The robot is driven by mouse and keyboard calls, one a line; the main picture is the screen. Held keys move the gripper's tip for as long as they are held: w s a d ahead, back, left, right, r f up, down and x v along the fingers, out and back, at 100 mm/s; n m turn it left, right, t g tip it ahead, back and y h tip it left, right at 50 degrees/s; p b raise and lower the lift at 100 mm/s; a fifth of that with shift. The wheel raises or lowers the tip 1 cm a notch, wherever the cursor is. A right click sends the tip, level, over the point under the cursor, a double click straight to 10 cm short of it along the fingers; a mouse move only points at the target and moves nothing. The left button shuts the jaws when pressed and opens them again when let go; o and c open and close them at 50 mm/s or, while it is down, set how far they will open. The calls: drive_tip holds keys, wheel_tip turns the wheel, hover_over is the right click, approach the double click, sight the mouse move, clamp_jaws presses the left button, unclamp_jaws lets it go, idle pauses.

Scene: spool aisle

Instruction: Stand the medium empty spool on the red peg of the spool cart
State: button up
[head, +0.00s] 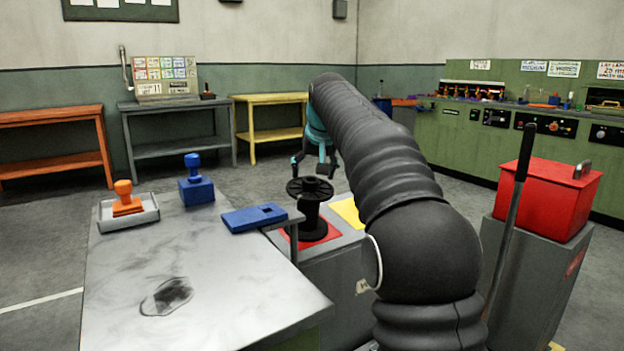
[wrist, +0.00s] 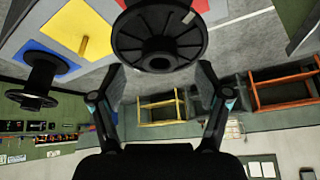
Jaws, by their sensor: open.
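A black empty spool (head: 310,205) stands upright on the red square (head: 328,236) of the grey spool cart (head: 335,265). In the wrist view its round flange (wrist: 160,38) is large, just beyond my fingertips. The red peg is hidden by this spool. My gripper (head: 315,168) is open and empty, just above and behind the spool, apart from it as far as I can see; both fingers show in the wrist view (wrist: 162,82). A second black spool (wrist: 40,80) stands on the cart's blue square (wrist: 50,60). A bare yellow peg (wrist: 84,45) stands on the yellow square (wrist: 72,25).
A pale table (head: 215,285) at left holds a blue plate (head: 255,217) near the cart, a blue stamp (head: 196,185), and an orange stamp (head: 126,200) in a tray. A red box (head: 550,200) stands on a grey cabinet at right. Open floor lies behind the cart.

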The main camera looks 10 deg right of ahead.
drive_tip(key=v, duration=0.8)
drive_tip(key=shift+s+r, duration=0.2)
drive_tip(key=shift+r, duration=0.05)
